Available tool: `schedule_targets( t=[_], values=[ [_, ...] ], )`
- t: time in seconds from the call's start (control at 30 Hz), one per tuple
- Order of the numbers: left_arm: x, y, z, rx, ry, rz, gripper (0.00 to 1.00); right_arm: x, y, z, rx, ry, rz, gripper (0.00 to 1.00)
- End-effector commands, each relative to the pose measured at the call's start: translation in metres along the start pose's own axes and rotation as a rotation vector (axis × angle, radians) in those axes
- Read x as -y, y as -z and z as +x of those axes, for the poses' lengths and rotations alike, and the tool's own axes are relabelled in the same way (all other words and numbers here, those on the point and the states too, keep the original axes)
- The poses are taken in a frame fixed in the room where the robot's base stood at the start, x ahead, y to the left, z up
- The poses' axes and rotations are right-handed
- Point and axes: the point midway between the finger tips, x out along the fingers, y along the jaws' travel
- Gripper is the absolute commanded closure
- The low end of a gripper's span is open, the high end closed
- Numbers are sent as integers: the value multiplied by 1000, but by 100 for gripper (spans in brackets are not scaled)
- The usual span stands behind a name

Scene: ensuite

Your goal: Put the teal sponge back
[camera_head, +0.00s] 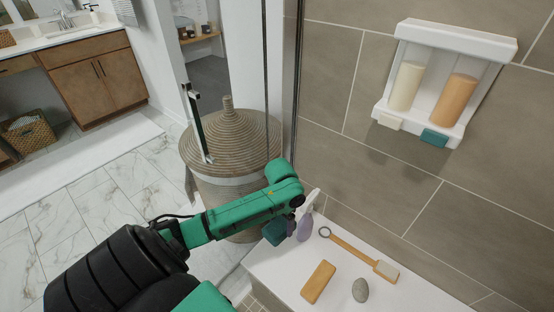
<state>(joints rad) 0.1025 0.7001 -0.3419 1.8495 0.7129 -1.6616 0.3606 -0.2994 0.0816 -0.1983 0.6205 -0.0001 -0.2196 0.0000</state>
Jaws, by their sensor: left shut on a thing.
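My left gripper (288,214) reaches in from the left and points down at the left end of the white ledge. It is shut on the teal sponge (274,232), a dark teal block that shows below my green wrist. The wrist hides most of the fingers and the upper part of the sponge. I cannot tell whether the sponge touches the ledge. My right gripper is not in view.
The white ledge (385,296) bears a purple bottle (305,228), a long-handled brush (352,250), an orange bar (318,282) and a grey stone (360,290). A wall dispenser (455,38) hangs above. A lidded wicker basket (232,140) stands behind my arm.

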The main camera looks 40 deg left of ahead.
Motion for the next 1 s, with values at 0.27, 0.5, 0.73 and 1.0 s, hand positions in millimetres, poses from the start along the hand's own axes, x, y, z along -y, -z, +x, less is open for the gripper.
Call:
schedule_targets(
  t=[0.27,0.5,0.73,1.0],
  values=[
    [4,-8,9,-3,23,-107,65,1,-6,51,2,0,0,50],
    [5,-9,84,0,23,-107,65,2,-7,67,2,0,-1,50],
    [6,-7,147,-5,23,-106,65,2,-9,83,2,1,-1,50],
    [7,-7,194,-5,23,-104,65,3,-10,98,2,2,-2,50]
  ],
)
